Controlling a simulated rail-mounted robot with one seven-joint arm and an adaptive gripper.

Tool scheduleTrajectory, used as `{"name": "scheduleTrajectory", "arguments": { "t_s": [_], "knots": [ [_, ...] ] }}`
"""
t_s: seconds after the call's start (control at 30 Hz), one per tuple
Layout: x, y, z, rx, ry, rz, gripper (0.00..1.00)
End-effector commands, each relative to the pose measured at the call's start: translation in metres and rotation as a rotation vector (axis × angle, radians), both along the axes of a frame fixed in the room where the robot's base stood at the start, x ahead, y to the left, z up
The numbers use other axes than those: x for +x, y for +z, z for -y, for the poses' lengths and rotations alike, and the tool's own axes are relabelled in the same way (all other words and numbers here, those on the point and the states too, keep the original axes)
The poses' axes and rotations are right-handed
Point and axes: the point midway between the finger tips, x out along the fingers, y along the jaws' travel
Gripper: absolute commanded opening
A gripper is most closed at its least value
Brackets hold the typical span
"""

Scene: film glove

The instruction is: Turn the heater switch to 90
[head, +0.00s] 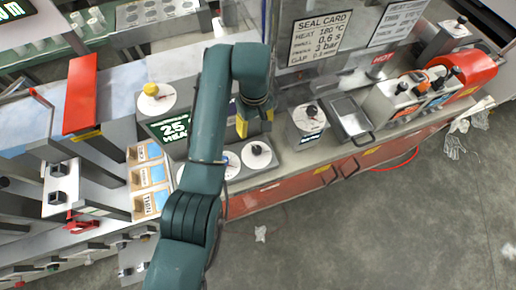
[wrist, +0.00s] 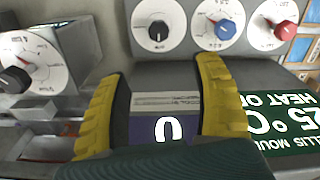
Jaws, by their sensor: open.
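My gripper (head: 254,120) is open and empty, with two yellow fingers apart above the bench machine; in the wrist view (wrist: 160,72) they straddle a small display reading 0 (wrist: 168,128). Beyond the fingertips is a row of white dials with a black knob (wrist: 158,31), a blue knob (wrist: 223,31) and a red knob (wrist: 285,30). A green display (wrist: 287,125) beside them shows 25 °C and HEAT O, partly cut off; it also shows in the head view (head: 173,128). I cannot tell which knob is the heater switch. No finger visibly touches a knob.
A separate box with a black-knob dial (wrist: 15,79) stands left in the wrist view. In the head view, a yellow-knob dial (head: 152,90), labelled wooden bins (head: 150,176) and a metal tray (head: 351,117) surround my arm. The floor at lower right is mostly clear.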

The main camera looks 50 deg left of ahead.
Motion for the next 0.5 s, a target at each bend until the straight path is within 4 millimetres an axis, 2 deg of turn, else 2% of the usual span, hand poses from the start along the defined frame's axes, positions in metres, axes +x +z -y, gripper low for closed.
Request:
{"name": "scheduleTrajectory", "arguments": {
  "t_s": [0.5],
  "knots": [
    [0.000, -0.120, 0.002, -0.002, -0.004, -0.003, 0.66]
  ]
}}
